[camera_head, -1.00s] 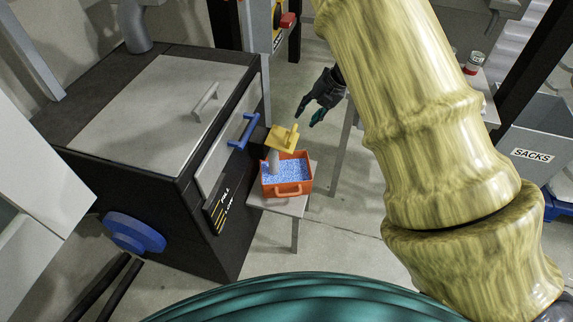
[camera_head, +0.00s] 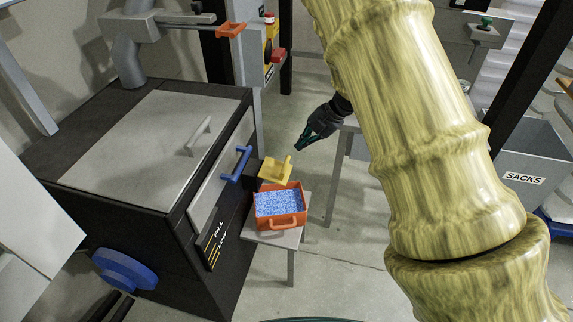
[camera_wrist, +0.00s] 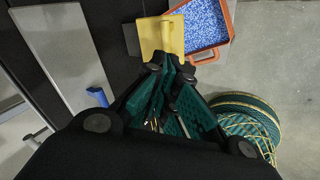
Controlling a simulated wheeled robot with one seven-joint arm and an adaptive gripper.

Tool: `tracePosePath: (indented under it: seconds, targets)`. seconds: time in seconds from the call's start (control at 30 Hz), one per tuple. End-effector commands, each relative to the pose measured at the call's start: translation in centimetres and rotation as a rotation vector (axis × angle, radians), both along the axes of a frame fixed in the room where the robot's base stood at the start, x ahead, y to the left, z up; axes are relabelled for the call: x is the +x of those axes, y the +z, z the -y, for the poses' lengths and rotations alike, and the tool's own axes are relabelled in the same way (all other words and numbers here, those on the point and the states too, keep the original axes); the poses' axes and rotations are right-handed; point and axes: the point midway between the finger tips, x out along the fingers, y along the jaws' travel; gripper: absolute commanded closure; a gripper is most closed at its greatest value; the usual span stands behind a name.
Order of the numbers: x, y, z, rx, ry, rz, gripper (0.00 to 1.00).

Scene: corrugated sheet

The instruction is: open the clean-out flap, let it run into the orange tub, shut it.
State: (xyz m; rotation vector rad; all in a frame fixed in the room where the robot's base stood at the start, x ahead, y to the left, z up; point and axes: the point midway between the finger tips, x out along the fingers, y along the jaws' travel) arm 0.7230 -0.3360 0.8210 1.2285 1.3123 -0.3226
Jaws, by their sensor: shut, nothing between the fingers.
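The yellow clean-out flap (camera_head: 275,171) hangs at the side of the dark machine, by the left rim of the orange tub (camera_head: 288,223). The flap looks lowered over its spout. No falling stream shows. The tub is filled with blue-and-white granules (camera_head: 278,203). My gripper (camera_head: 300,147) is shut and empty, above and a little right of the flap, apart from it in the head view. In the wrist view the fingertips (camera_wrist: 172,70) overlap the near edge of the flap (camera_wrist: 165,36), so contact there cannot be told. The spout (camera_wrist: 131,38) shows left of the flap.
The tub stands on a small grey stand (camera_head: 283,238) beside the machine (camera_head: 205,270). A blue handle (camera_head: 237,164) is on the machine's front panel. A grey SACKS bin (camera_head: 524,160) is at the right. Floor right of the stand is clear.

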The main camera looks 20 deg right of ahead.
Motion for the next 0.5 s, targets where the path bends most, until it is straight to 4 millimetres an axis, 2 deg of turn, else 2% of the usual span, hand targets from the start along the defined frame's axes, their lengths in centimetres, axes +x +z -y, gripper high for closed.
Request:
tracePosePath:
  seconds: [0.2, 0.5]
  targets:
    - [-0.4, 1.1, 0.8, 0.2, -0.329, -0.136, 1.0]
    - [-1.0, 2.8, 1.5, 0.476, -0.73, -0.351, 1.0]
